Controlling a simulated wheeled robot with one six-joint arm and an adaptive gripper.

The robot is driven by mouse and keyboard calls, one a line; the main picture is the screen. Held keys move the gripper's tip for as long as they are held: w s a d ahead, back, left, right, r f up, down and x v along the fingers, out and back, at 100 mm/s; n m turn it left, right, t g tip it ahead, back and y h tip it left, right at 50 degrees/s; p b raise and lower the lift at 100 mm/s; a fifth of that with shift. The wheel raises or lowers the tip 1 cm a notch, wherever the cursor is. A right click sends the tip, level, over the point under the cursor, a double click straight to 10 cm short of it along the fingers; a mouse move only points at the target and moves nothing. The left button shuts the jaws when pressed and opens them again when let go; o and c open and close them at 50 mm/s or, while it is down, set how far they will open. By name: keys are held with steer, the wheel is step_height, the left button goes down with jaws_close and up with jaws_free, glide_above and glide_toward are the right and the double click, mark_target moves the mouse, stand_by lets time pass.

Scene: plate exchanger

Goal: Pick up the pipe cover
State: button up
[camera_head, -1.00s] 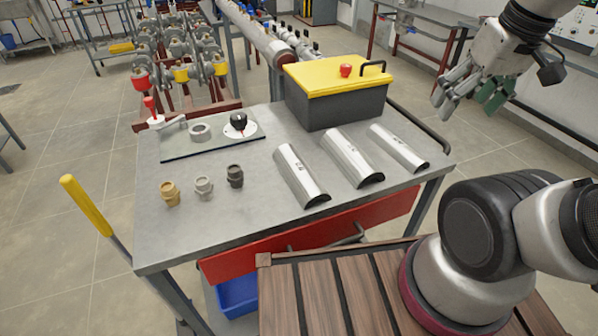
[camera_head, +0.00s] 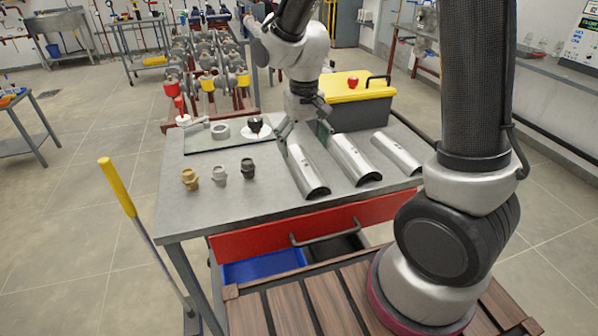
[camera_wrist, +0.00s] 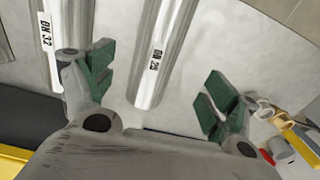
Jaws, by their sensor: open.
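Three silver half-round pipe covers lie side by side on the grey workbench (camera_head: 225,218): the left (camera_head: 310,173), the middle (camera_head: 354,161) and the right (camera_head: 397,155). My gripper (camera_head: 303,130) is above the back end of the left cover, its jaws apart and empty. In the wrist view my gripper (camera_wrist: 158,85) has green-padded fingers either side of that cover (camera_wrist: 153,80), whose small label seems to read DN 25. The middle cover (camera_wrist: 57,30), marked DN 32, lies beside the left finger. Whether the fingers touch the bench is unclear.
A yellow-lidded toolbox (camera_head: 350,90) stands just behind the covers. A dark board (camera_head: 205,143) with a ring (camera_head: 220,131) and valve parts lies at the back left. Three fittings (camera_head: 219,173) stand front left. The bench front is clear.

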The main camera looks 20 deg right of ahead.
mark_target(305, 163)
steer(key=f, duration=0.7)
steer(key=shift+w+d+f, duration=0.1)
steer(key=shift+d+f, duration=0.05)
steer(key=shift+d, duration=0.15)
steer(key=c, duration=1.1)
